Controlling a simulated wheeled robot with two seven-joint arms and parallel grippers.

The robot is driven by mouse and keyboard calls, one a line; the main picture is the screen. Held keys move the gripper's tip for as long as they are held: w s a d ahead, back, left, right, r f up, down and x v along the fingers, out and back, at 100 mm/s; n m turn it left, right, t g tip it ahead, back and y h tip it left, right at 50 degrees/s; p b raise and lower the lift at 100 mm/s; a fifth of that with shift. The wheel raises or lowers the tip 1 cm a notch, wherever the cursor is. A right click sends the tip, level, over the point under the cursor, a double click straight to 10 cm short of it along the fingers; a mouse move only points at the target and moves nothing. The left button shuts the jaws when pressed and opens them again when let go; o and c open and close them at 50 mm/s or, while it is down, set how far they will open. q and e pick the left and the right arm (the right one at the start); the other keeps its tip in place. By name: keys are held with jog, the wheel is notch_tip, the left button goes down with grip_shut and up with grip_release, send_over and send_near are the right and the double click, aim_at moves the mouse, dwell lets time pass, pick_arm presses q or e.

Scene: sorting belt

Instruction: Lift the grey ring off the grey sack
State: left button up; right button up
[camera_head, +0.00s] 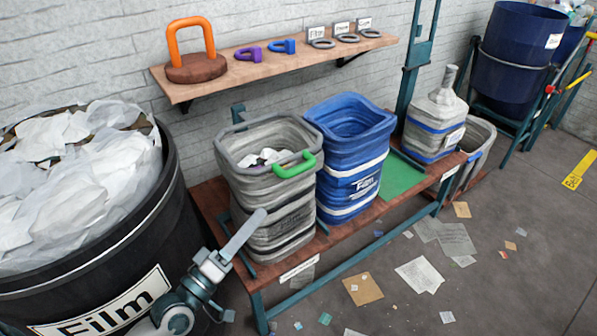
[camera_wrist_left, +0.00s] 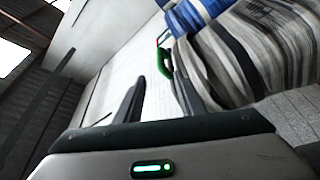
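The grey sack (camera_head: 270,205) stands upright and open on the bench, with white scraps inside. A grey ring (camera_head: 222,158) appears to run around its mouth, with a green handle (camera_head: 294,166) at its right front. In the left wrist view the striped grey sack (camera_wrist_left: 235,55) and green handle (camera_wrist_left: 163,62) show beyond the fingers. My left gripper (camera_head: 260,216) is in front of the sack, below the ring, pointing up and right. Its fingers (camera_wrist_left: 158,85) are apart with nothing between them. Whether a finger touches the sack I cannot tell. My right gripper is not in view.
A blue sack (camera_head: 352,150) stands close right of the grey one. A tied grey-blue sack (camera_head: 435,130) stands farther right. A black Film bin (camera_head: 120,240) is at left. A shelf (camera_head: 225,78) above holds an orange handle (camera_head: 191,40) and small rings. Papers litter the floor.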

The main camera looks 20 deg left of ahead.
aim_at(299, 170)
pick_arm(q)
jog(key=shift+w, duration=0.15)
